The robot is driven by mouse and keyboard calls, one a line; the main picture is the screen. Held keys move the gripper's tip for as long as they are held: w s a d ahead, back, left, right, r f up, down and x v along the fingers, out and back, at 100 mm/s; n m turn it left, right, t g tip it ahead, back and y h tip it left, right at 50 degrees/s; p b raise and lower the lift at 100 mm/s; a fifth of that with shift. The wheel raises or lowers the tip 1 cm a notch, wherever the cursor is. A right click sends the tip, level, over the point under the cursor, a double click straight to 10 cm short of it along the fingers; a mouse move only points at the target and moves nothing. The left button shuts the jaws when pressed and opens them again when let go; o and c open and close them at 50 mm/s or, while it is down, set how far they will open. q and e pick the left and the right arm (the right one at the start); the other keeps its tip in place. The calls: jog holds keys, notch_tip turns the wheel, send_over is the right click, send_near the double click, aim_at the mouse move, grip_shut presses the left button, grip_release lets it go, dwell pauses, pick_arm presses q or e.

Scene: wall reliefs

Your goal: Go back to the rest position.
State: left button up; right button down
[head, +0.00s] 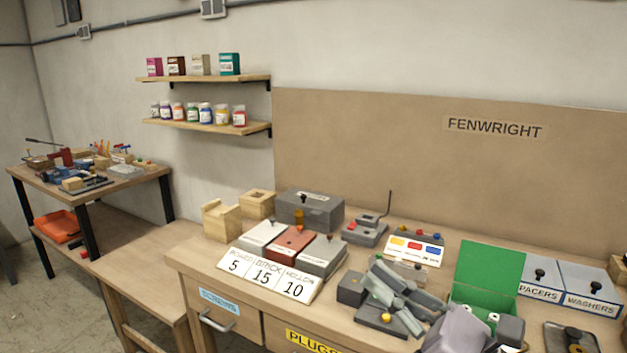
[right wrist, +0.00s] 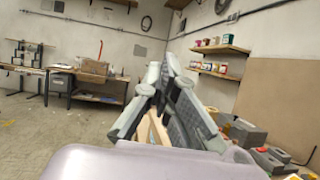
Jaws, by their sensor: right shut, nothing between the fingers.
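My right gripper (head: 378,279) is above the right part of the workbench in the head view, its grey fingers pointing left and closed together with nothing between them. In the right wrist view the same gripper (right wrist: 160,78) shows its linked fingers at the centre, pointing out toward the room. It hides part of the bench top and of the small grey items below it. My left gripper is in neither view.
The workbench (head: 205,262) holds labelled boxes, a number board (head: 264,274), a grey box (head: 308,211) and an open green box (head: 487,275) beside my right arm. Two wall shelves (head: 205,79) hold jars and boxes. A side table (head: 150,173) stands at left. Floor shows at far left.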

jog(key=w+d+f+m+t+h, duration=0.25)
jog(key=d+f+m+h, duration=0.55)
jog(key=m, duration=0.7)
jog(key=w+d+f+m+t+h, duration=0.25)
jog(key=d+f+m+h, duration=0.3)
jog(key=m+h, duration=0.7)
jog(key=s+d+f+m+g, duration=0.1)
jog(key=s+f+m+g, duration=0.1)
jog(key=f+m, duration=0.35)
jog(key=s+d+f+m+g, duration=0.1)
jog(key=s+f+m+g, duration=0.25)
jog(key=f, duration=0.25)
jog(key=s+a+f+m+g+y, duration=0.35)
jog(key=s+f+m+g, duration=0.6)
jog(key=s+f, duration=0.8)
notch_tip(320, 180, down, 24)
jog(key=s+n+g+h+p, duration=0.1)
jog(key=s+p, duration=0.1)
jog(key=s+d+f+g, duration=0.1)
jog(key=s+d+f, duration=0.1)
jog(key=s+f, duration=1.2)
jog(key=s, duration=0.2)
jog(key=shift+s+d+n+p, duration=0.3)
jog(key=shift+s+d+p, duration=0.05)
jog(key=shift+s+d, duration=0.05)
